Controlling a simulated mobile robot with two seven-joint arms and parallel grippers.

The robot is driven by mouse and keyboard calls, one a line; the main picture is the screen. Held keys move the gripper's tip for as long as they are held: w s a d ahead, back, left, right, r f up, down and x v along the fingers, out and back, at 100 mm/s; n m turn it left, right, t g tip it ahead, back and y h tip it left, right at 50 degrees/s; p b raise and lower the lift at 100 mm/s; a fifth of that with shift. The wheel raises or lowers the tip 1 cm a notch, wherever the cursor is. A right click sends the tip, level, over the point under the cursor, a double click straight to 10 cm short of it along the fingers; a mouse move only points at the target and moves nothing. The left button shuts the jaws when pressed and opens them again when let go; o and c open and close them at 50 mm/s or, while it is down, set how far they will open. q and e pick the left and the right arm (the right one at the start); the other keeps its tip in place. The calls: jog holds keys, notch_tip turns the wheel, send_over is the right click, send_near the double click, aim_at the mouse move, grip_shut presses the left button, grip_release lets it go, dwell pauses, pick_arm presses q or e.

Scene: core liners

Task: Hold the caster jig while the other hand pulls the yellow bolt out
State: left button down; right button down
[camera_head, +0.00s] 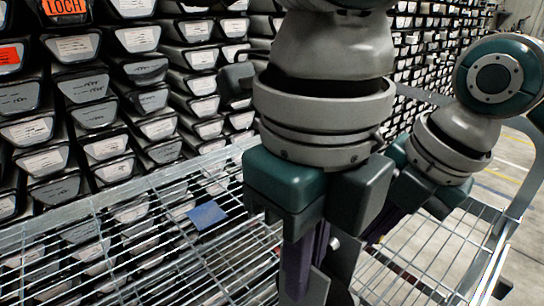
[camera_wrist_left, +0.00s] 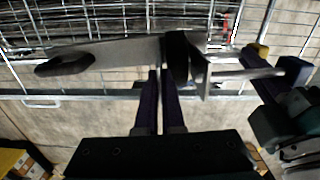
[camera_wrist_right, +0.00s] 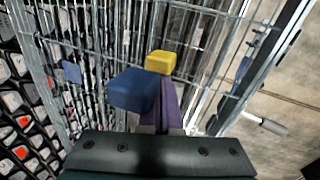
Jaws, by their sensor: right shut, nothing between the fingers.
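The caster jig (camera_wrist_left: 115,54) is a grey metal plate with dark rounded ends and a bracket at its right, above the wire shelf in the left wrist view. My left gripper (camera_wrist_left: 160,75) is shut on the plate; its purple fingers are nearly together, and it also shows in the head view (camera_head: 303,270). In the right wrist view, my right gripper's purple fingers (camera_wrist_right: 168,88) are shut and empty, beside the blue block (camera_wrist_right: 133,90) and just short of the yellow head (camera_wrist_right: 160,62).
A wire mesh shelf (camera_head: 190,262) lies under both grippers, with a metal rail along its edge. A blue card (camera_head: 207,215) is on the mesh at left. Stacked labelled core trays (camera_head: 90,115) fill the back. Bare floor (camera_head: 520,170) shows at right.

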jog(key=a+v, duration=0.1)
jog(key=v, duration=0.6)
jog(key=shift+s, duration=0.4)
jog(key=shift+d, duration=0.1)
pick_arm(q)
jog(key=c, duration=1)
grip_release()
jog(key=shift+o, duration=0.2)
notch_tip(320, 180, up, 12)
